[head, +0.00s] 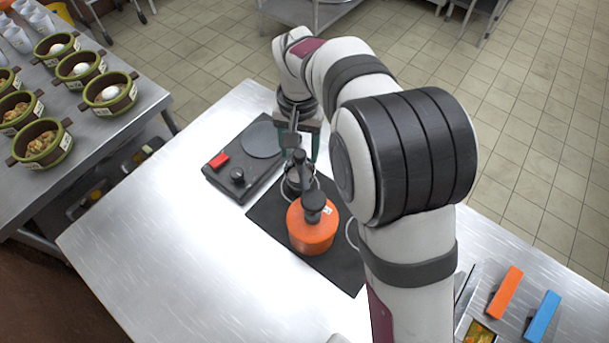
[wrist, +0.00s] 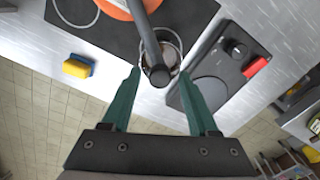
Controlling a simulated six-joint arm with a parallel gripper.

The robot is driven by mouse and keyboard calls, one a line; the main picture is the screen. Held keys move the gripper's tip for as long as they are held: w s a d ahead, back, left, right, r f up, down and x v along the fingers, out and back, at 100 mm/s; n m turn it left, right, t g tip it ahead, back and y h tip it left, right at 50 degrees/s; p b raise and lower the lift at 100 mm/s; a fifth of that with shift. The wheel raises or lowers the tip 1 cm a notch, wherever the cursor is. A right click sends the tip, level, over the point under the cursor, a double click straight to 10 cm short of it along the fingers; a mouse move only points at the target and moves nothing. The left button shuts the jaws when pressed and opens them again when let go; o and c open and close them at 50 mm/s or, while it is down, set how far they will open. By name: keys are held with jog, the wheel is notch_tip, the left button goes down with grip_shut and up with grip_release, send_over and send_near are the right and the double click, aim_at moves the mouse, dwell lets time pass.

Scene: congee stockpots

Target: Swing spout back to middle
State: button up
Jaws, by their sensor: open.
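The spout is a dark grey tube (wrist: 148,38) with a round end. In the wrist view it runs down from the top and ends between my fingertips. In the head view the spout (head: 302,165) reaches from above the orange pot (head: 312,232) toward my gripper (head: 299,150). A small round container (wrist: 174,46) with brownish contents sits below the spout, partly hidden by it. My gripper (wrist: 160,74) is open, with one green finger on each side of the spout's end and visible gaps. I cannot tell whether their heights match.
A dark mat (head: 263,215) lies under the pot. Beside it is a dark plate unit (head: 222,178) with a knob and a red switch (head: 219,160). A yellow and blue sponge (wrist: 78,67) lies on the metal table. Orange and blue blocks (head: 541,318) lie at right. The table's left part is clear.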

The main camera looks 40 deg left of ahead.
jog(key=c, duration=0.7)
jog(key=shift+o, duration=0.2)
jog(key=w+d, duration=0.4)
jog(key=d, duration=0.5)
jog(key=shift+w, duration=0.15)
dwell(0.6)
jog(key=o, duration=0.7)
jog(key=shift+c, duration=0.2)
jog(key=shift+r, duration=0.1)
